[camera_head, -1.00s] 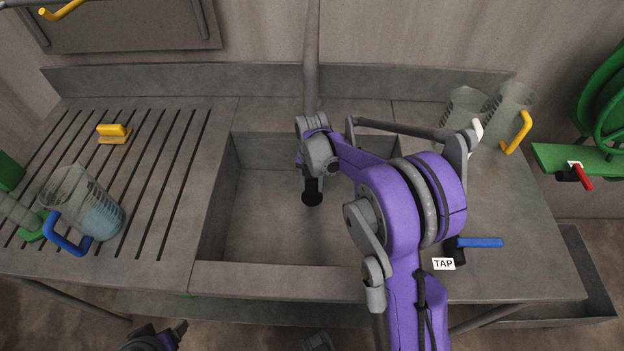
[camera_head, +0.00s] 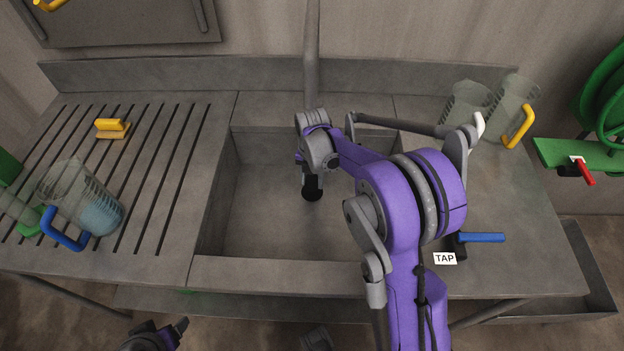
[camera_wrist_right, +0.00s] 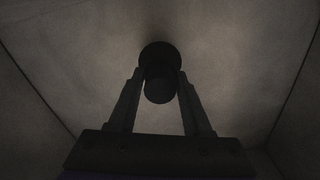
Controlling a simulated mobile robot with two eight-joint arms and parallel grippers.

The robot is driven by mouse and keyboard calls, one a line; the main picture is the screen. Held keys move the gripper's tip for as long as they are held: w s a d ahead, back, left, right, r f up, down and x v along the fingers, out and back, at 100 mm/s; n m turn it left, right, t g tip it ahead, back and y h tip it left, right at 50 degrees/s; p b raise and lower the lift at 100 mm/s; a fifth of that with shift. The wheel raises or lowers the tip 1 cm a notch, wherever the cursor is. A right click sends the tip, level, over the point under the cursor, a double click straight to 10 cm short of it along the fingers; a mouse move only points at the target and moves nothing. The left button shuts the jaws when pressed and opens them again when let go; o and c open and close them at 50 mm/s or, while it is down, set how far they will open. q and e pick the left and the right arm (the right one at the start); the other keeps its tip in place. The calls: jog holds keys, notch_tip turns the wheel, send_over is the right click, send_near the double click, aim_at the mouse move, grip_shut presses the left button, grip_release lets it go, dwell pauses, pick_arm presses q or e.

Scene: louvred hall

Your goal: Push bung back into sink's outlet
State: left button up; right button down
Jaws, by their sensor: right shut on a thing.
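The black bung (camera_head: 313,193) shows at the sink floor, under my right wrist. In the right wrist view the bung (camera_wrist_right: 159,88) is a dark, short cylinder between the fingers, with a wider dark round part at its far end. My right gripper (camera_wrist_right: 161,80) is shut on it. The sink (camera_head: 270,225) is a grey basin, and its floor surrounds the bung. I cannot tell the outlet from the dark round part, nor how deep the bung sits. My left gripper (camera_head: 180,328) shows only partly at the bottom edge, away from the sink; its jaws are unclear.
Clear jugs (camera_head: 511,105) stand at back right. A blue tap lever (camera_head: 480,238) is at front right. The spout pipe (camera_head: 312,50) rises behind the sink.

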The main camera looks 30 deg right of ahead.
aim_at(312, 177)
jog(key=shift+f, duration=0.1)
dwell(0.4)
jog(key=shift+f+b, duration=1.1)
jog(key=shift+f, duration=0.25)
jog(key=shift+c, duration=1.3)
grip_release()
jog(key=shift+r, duration=0.1)
notch_tip(312, 177, up, 7)
jog(key=p, duration=0.4)
jog(key=shift+p, duration=0.3)
